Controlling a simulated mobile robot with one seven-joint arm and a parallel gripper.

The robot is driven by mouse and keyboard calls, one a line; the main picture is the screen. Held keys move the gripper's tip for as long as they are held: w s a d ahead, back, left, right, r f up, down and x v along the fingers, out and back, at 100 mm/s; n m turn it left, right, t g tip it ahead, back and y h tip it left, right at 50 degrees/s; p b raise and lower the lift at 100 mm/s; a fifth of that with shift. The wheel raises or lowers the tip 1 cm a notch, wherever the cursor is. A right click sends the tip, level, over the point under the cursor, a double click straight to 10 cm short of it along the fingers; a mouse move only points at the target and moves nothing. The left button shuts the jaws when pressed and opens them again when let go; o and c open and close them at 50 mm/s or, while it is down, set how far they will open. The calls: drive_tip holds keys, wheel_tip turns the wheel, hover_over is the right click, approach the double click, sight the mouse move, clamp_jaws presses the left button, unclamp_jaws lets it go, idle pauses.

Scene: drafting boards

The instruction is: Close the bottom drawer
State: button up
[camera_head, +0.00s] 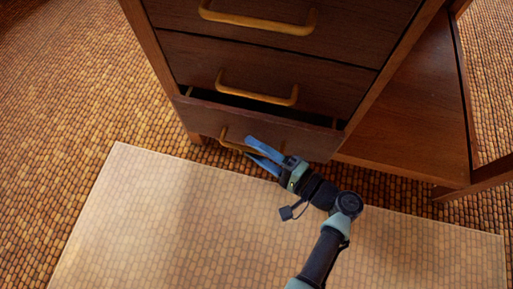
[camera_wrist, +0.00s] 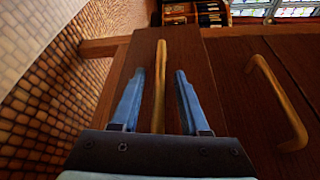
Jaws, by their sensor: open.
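The bottom drawer (camera_head: 290,136) of a dark brown wooden cabinet stands slightly open, with a dark gap showing along its top edge in the head view. Its yellow-brown handle (camera_head: 226,138) is partly hidden by my gripper (camera_head: 249,147). My gripper is open at the drawer front, with blue fingers. In the wrist view, the handle (camera_wrist: 159,85) appears between the two fingertips of my gripper (camera_wrist: 159,72). The fingers look apart from the handle on both sides. I cannot tell whether they touch the drawer front (camera_wrist: 190,50).
The middle drawer (camera_head: 330,85) and the upper drawer (camera_head: 345,32) look shut. An open wooden compartment (camera_head: 415,120) is at the right. A pale translucent mat or panel (camera_head: 150,220) covers the floor in front. Woven-look floor (camera_head: 70,90) is clear at the left.

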clamp_jaws()
idle(1.3)
